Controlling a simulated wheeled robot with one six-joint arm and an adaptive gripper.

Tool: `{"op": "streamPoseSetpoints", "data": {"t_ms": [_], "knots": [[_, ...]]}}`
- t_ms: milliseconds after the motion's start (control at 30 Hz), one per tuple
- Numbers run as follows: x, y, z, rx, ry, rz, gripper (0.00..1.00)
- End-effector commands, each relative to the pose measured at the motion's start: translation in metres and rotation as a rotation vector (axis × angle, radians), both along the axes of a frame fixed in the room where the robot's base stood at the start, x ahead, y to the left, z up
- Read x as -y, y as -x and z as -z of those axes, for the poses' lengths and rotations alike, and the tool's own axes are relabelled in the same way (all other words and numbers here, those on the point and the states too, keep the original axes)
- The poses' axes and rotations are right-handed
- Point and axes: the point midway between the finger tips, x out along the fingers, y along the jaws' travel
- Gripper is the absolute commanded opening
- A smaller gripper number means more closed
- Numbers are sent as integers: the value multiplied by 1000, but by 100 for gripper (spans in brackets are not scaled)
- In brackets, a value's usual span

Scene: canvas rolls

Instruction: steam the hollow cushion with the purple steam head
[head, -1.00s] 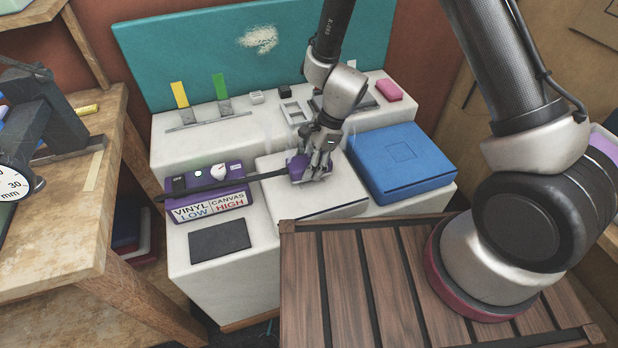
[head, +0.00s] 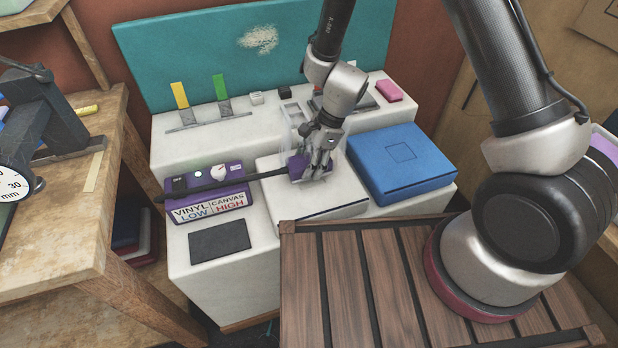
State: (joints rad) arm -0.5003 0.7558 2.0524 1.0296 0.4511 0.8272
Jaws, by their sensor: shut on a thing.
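My gripper (head: 314,172) is shut on the purple steam head (head: 296,166) and holds it over the white cushion (head: 322,203), at its back part. The fingers partly hide the head, and I cannot tell whether it touches the cushion. Pale steam wisps show around the head. A black hose (head: 232,183) runs left from it across the purple steamer box (head: 178,198), which has a white knob, a lit light and labels "VINYL LOW" and "CANVAS HIGH". A blue cushion (head: 402,165) with a square outline on top lies to the right. Any hollow in the white cushion is hidden from this view.
A dark pad (head: 219,241) lies on the white bench front. Yellow (head: 180,95) and green (head: 220,88) strips stand at the back left, and a pink block (head: 389,91) lies at the back right. A wooden table (head: 70,210) stands left.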

Motion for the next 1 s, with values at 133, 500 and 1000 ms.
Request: {"op": "streamPoseSetpoints", "data": {"t_ms": [133,500,1000], "knots": [[-1,0,-17,3,-2,-2,36],[-1,0,-59,3,-2,-2,36],[0,0,-74,1,0,0,36]]}}
